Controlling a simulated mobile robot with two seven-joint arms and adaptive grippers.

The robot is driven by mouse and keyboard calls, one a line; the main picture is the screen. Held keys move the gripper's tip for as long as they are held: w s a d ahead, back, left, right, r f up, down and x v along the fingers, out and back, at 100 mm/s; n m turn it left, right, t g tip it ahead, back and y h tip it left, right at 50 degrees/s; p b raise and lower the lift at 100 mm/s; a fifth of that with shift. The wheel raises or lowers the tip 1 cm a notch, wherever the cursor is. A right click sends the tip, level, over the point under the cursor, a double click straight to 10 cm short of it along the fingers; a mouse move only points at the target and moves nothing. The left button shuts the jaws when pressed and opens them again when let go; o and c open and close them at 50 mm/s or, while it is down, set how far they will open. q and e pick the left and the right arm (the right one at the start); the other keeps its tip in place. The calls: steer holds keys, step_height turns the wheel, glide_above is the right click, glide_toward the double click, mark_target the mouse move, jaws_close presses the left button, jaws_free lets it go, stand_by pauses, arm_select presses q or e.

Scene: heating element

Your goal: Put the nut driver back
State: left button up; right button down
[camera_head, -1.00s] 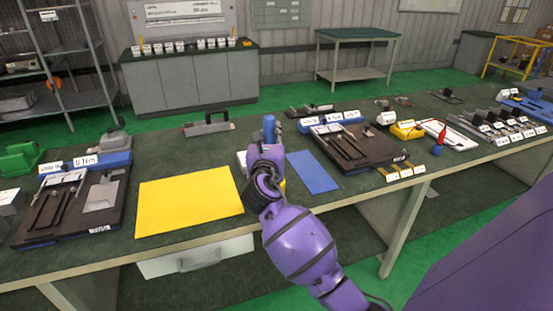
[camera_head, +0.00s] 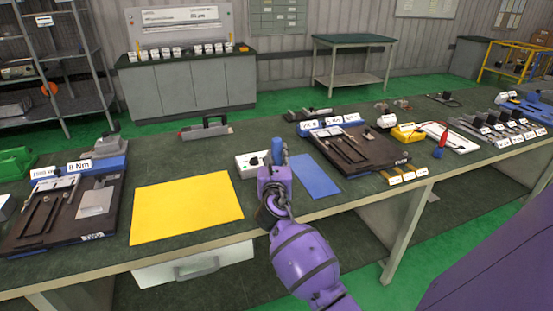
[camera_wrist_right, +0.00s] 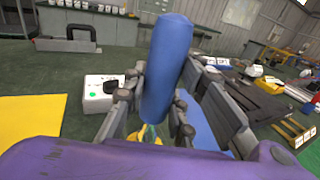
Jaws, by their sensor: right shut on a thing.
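My right gripper (camera_head: 277,166) is shut on the nut driver (camera_head: 277,150), of which a blue handle stands up above the fingers. In the right wrist view the blue handle (camera_wrist_right: 166,65) sits between the two fingers (camera_wrist_right: 152,118), close to upright with a slight tilt. A small yellow part shows below the handle there, and the tip is hidden. The gripper is over the table, between the yellow mat (camera_head: 187,208) and the blue mat (camera_head: 317,176). My left gripper is not in view.
Dark tool trays stand at left (camera_head: 62,215) and right (camera_head: 352,148). A caddy with a black handle (camera_head: 206,129) lies behind. The yellow mat is bare.

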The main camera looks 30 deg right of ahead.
steer(key=shift+f, duration=0.55)
steer(key=c, duration=1.4)
jaws_free()
steer(key=shift+c, duration=0.2)
